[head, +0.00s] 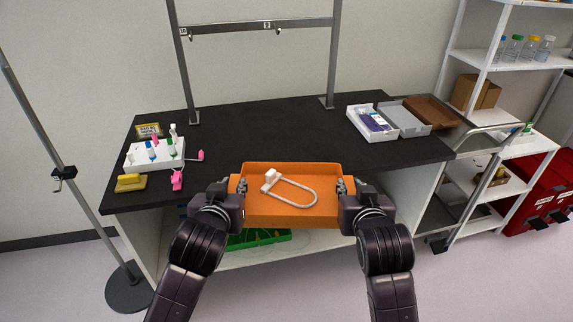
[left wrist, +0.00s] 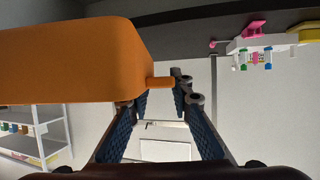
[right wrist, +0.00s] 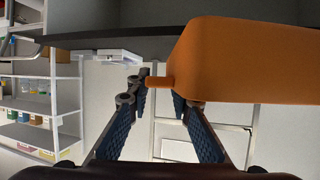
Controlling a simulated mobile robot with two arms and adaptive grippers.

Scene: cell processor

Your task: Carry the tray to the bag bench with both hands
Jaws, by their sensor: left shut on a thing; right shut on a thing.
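The orange tray (head: 292,217) is held level between my two grippers in the head view, over or just before the front edge of the black-topped bench (head: 280,128). A white looped tube with a white block (head: 290,187) lies in it. My left gripper (head: 239,187) is shut on the tray's left handle, a short peg that shows in the left wrist view (left wrist: 160,82). My right gripper (head: 344,187) is shut on the right handle, which shows in the right wrist view (right wrist: 160,82). Whether the tray's underside touches the bench is hidden.
A white rack with vials (head: 154,154), pink clips and a yellow block (head: 130,183) stand on the bench's left. White, grey and brown trays (head: 372,124) stand at the right. The middle top is clear. A metal frame stands behind; a pole is left, shelves right.

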